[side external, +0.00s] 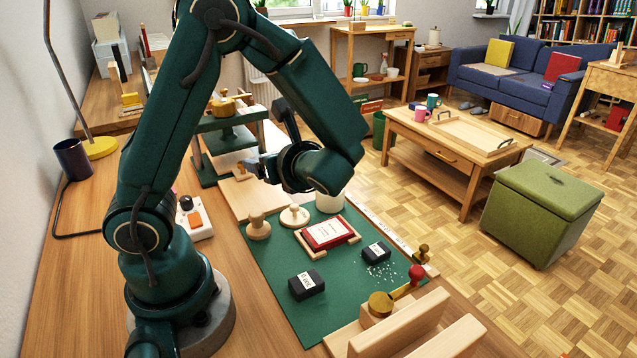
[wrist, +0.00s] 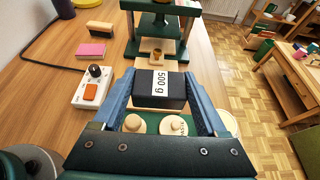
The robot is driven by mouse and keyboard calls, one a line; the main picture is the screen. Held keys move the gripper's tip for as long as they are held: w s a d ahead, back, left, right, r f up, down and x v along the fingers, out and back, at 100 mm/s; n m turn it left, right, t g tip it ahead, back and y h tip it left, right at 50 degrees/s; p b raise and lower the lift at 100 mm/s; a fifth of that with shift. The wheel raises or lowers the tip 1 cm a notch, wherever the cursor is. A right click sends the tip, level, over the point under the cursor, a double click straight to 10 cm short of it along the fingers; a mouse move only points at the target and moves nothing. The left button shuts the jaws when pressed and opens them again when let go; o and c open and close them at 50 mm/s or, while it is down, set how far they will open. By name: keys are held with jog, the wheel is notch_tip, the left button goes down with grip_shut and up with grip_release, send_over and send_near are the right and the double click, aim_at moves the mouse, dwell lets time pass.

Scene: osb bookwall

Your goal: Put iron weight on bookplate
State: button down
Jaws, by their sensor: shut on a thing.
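My gripper (wrist: 160,76) is shut on a dark block, the iron weight (wrist: 147,93), with a white "500 g" label, between its blue fingers. In the side external view my gripper (side external: 250,168) is raised near the press end of the green mat; the held weight is hard to make out there. A white label, probably the bookplate (side external: 327,231), lies on a red book (side external: 308,240) in a wooden cradle on the mat. My gripper is apart from it, up and to the left in that view.
Two dark labelled blocks (side external: 307,284) (side external: 376,252) lie on the green mat (side external: 280,270). A green press (side external: 228,140) stands behind. A switch box (wrist: 93,88) and pink block (wrist: 91,50) are left of the gripper.

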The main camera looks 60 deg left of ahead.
send_over(328, 230)
notch_tip(328, 230, down, 6)
jog(key=shift+f, duration=2.2)
jog(key=shift+f, duration=0.1)
grip_release()
